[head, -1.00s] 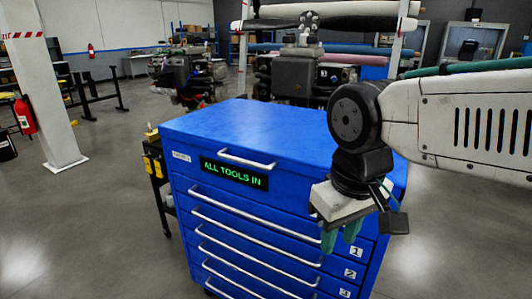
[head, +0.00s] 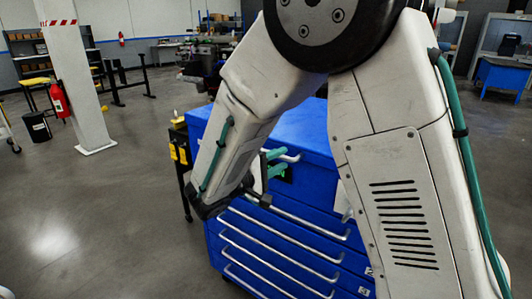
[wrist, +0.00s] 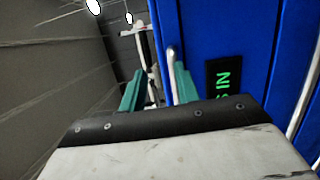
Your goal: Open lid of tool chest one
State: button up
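The blue tool chest (head: 310,128) stands behind my arm in the head view, and its front fills the right of the wrist view (wrist: 225,35). Its lid looks shut. The silver lid handle (head: 292,157) shows partly in the head view, close to my green fingertips. My gripper (head: 284,161) points at the chest front. In the wrist view my gripper (wrist: 158,72) is open, its two green fingers apart. The lid handle (wrist: 171,60) shows end-on beside the right finger, seemingly between the fingers; contact cannot be told. My arm hides much of the chest.
Drawer handles (head: 280,243) run across the chest front below the lid. A dark cart with yellow items (head: 180,152) stands at the chest's left. A white pillar (head: 80,85) with a red fire extinguisher (head: 60,99) is farther left. Floor left of the chest is clear.

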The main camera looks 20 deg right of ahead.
jog(key=w+a+f+n+t, duration=0.2)
jog(key=w+a+f+t, duration=0.15)
jog(key=a+t, duration=0.2)
jog(key=shift+g+y, duration=0.25)
jog(key=shift+y, duration=0.05)
jog(key=x, duration=0.7)
jog(key=shift+w+a+r, duration=0.15)
jog(key=shift+w+r, duration=0.1)
jog(key=shift+w, duration=0.25)
grip_shut()
